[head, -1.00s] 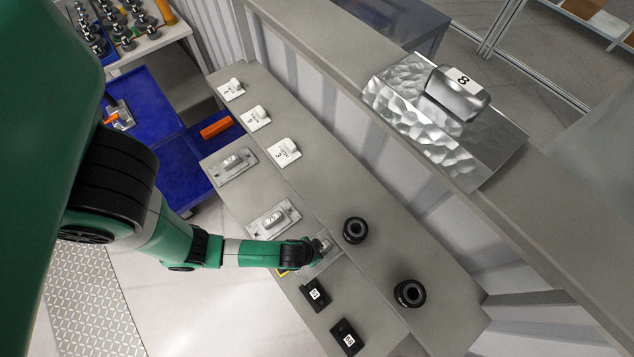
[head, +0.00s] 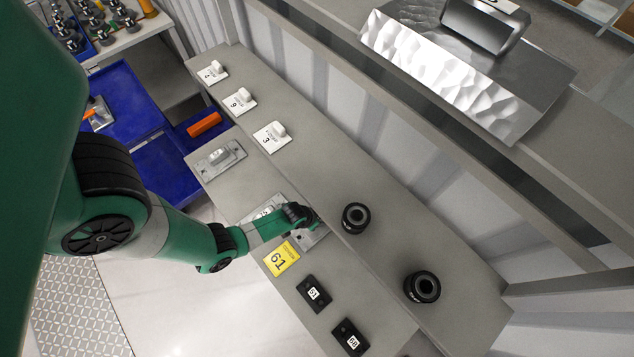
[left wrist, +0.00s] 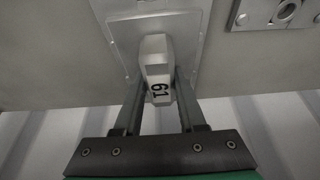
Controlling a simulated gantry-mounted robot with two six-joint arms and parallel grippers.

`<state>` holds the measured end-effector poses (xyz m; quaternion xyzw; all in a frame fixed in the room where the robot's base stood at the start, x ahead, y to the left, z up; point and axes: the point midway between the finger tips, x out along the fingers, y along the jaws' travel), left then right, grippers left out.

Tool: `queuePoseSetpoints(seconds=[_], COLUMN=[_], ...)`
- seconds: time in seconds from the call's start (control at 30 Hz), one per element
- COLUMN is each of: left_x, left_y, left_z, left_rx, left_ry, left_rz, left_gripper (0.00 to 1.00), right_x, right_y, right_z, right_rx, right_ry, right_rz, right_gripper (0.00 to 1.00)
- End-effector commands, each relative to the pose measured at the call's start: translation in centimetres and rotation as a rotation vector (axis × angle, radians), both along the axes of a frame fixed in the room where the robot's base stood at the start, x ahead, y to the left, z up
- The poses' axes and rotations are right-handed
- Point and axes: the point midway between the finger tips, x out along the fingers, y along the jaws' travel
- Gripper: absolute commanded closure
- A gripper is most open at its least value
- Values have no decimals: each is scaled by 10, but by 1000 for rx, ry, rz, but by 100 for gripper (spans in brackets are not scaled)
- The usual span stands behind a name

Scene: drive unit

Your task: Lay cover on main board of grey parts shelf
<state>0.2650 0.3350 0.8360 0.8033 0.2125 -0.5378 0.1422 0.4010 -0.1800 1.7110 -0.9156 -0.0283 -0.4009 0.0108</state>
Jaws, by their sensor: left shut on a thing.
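The cover is a thin grey plate (head: 313,239) with an upright grip. It is at the front board of the grey parts shelf (head: 378,297), near a yellow label (head: 281,258) reading 61. My left gripper (head: 307,218) is above the plate and hides part of it in the head view. The plate (left wrist: 115,25) lies flat against or just above the board; I cannot tell which. My right gripper is not in view.
Two similar grey plates lie left, one (head: 220,157) clear, one (head: 262,207) partly behind my arm. Black blocks (head: 314,293) lie right. Two black rings (head: 356,217) and several white blocks (head: 272,136) stand on the raised board. A dimpled metal sheet (head: 440,70) lies behind.

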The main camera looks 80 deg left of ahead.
Motion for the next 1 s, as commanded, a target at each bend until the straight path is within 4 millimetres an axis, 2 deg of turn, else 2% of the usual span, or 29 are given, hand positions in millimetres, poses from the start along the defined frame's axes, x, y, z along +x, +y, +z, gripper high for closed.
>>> queuePoseSetpoints(seconds=[0.37,0.4,0.53,0.83,1.0], left_x=[1,0,0,0,-6], left_y=[0,0,0,0,-4], left_z=[-6,-5,-4,-2,19], left_rx=[2,1,1,1,1], left_ry=[-3,-2,-2,-2,-2], left_rz=[0,0,0,0,0], left_gripper=[100,53,30,30,30], right_x=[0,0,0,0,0], right_y=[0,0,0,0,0], right_z=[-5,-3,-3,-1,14], right_rx=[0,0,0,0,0], right_ry=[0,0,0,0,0], right_rz=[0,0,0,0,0], right_gripper=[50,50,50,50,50])
